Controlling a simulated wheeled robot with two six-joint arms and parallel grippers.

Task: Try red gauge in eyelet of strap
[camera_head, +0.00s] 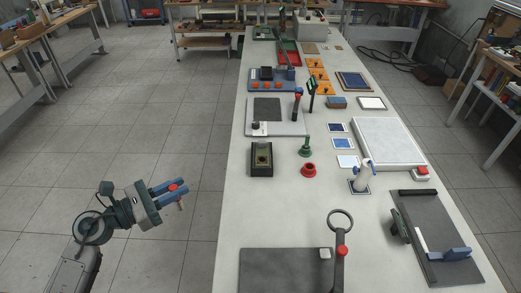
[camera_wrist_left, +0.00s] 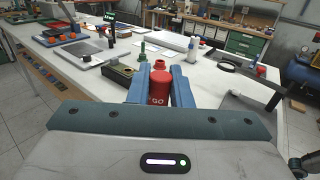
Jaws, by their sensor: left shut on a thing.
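My left gripper (camera_head: 176,190) is out over the floor, left of the long table. Its two blue fingers are shut on the red gauge (camera_wrist_left: 158,88), a red cylinder marked "GO" in the left wrist view. In the head view only a small red part of it shows between the fingers. A dark strap-like piece (camera_head: 340,268) lies at the table's near end, with a round ring (camera_head: 340,213) at its far end and a red knob (camera_head: 343,251) below the ring. The gauge is well apart from the ring. My right gripper is not in view.
The long white table (camera_head: 280,215) carries a dark mat (camera_head: 285,272), a dark block with a brass socket (camera_head: 262,158), a green piece (camera_head: 305,148), a red collar (camera_head: 309,170) and a white bottle (camera_head: 361,176). Floor between my left gripper and the table is clear.

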